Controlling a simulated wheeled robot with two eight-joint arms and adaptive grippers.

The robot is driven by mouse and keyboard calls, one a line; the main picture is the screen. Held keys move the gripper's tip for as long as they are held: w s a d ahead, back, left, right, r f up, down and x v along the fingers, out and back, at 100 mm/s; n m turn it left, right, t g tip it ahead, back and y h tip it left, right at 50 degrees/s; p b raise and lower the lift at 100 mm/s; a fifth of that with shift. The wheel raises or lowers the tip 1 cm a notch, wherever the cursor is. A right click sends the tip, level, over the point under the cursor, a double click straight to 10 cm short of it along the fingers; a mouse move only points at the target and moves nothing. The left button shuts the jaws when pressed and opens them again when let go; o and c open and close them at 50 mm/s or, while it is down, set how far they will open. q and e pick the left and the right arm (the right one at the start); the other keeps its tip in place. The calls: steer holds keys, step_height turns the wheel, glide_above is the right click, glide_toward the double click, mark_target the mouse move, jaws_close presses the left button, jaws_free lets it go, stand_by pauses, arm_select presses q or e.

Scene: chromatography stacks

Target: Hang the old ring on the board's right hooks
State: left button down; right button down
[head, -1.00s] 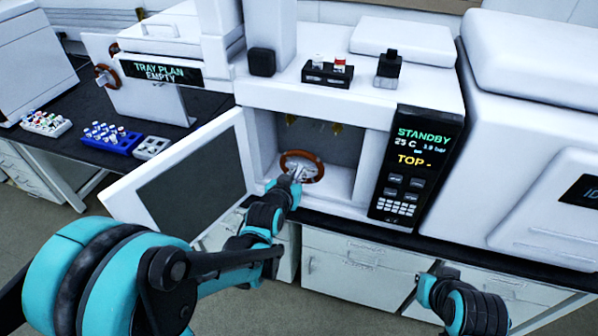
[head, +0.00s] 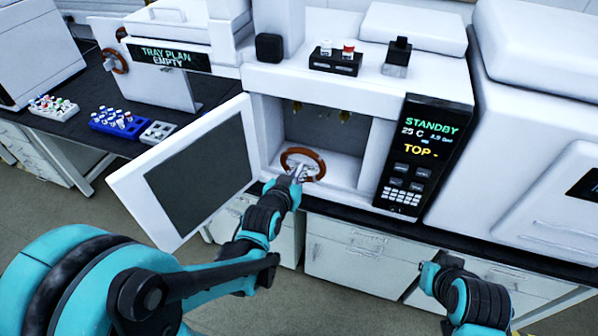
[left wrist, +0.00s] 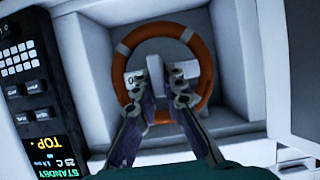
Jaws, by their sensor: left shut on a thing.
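An orange-brown ring (head: 287,158) with a pale centre piece is inside the open chamber of the middle instrument, near its front opening. It fills the middle of the left wrist view (left wrist: 207,70). My left gripper (head: 298,174) is shut on the ring's pale centre piece; its two fingers lie either side of it in the left wrist view (left wrist: 160,82). A white board (head: 142,95) stands at the left, with a similar brown ring (head: 108,55) at its left side. The board's right hooks cannot be made out.
The chamber's door (head: 196,170) stands open to the left, between the chamber and the board side. A "TRAY PLAN EMPTY" sign (head: 168,57) stands by the board. Vial racks, one blue (head: 118,122), sit on the left bench. Brass fittings (head: 345,116) hang inside the chamber.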

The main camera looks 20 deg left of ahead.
arm_select(q)
steer(key=s+p, duration=0.3)
steer(key=s, duration=1.4)
steer(key=shift+s+a, duration=0.2)
steer(key=shift+a, duration=0.15)
steer(key=shift+w, duration=0.1)
stand_by(0.4)
steer(key=w+r+m+h+b, duration=0.1)
steer(key=w+m+h+b, duration=0.1)
steer(key=w, duration=1.5)
steer(key=shift+m+g+h, duration=0.3)
steer(key=shift+m+h, duration=0.1)
steer(key=shift+h, duration=0.2)
steer(key=shift+a, duration=0.1)
